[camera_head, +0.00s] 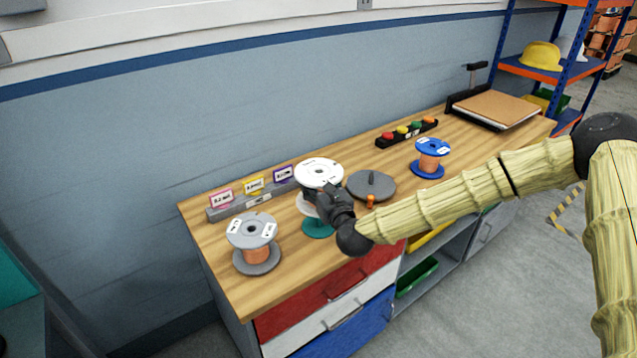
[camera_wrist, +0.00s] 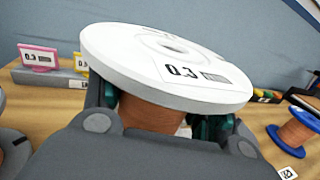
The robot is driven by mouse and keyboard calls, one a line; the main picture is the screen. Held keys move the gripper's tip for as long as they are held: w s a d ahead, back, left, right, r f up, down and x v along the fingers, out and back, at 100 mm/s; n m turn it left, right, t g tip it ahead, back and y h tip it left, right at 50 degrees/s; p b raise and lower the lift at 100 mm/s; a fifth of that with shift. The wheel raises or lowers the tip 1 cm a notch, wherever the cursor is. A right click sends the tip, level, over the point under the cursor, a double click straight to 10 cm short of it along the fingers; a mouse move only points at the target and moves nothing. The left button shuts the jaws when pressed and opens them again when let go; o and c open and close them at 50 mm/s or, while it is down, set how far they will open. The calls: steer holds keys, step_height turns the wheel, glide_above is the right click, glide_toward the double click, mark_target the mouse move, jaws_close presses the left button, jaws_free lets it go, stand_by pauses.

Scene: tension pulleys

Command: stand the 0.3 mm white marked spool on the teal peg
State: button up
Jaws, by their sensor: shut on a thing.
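The white spool (camera_head: 319,172) has copper-coloured wire and a top flange marked 0.3, which is readable in the wrist view (camera_wrist: 165,65). My gripper (camera_head: 327,196) is shut on its wound middle, with a finger on each side. The spool is roughly upright, its flange slightly tilted in the wrist view. A teal round base (camera_head: 318,229) shows below it on the bench in the head view. The teal peg itself is hidden by the spool and my gripper. The lower white flange appears above the teal base; I cannot tell whether the peg is inside the bore.
A grey spool (camera_head: 257,254) stands front left, and a blue spool (camera_head: 432,147) stands to the right. A grey disc with a peg (camera_head: 371,186) lies close by at right. A label rail (camera_head: 250,203) and button strip (camera_head: 407,132) line the back. Bare bench lies at front right.

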steer(key=shift+f+b, duration=4.4)
steer(key=shift+b, duration=1.45)
stand_by(2.1)
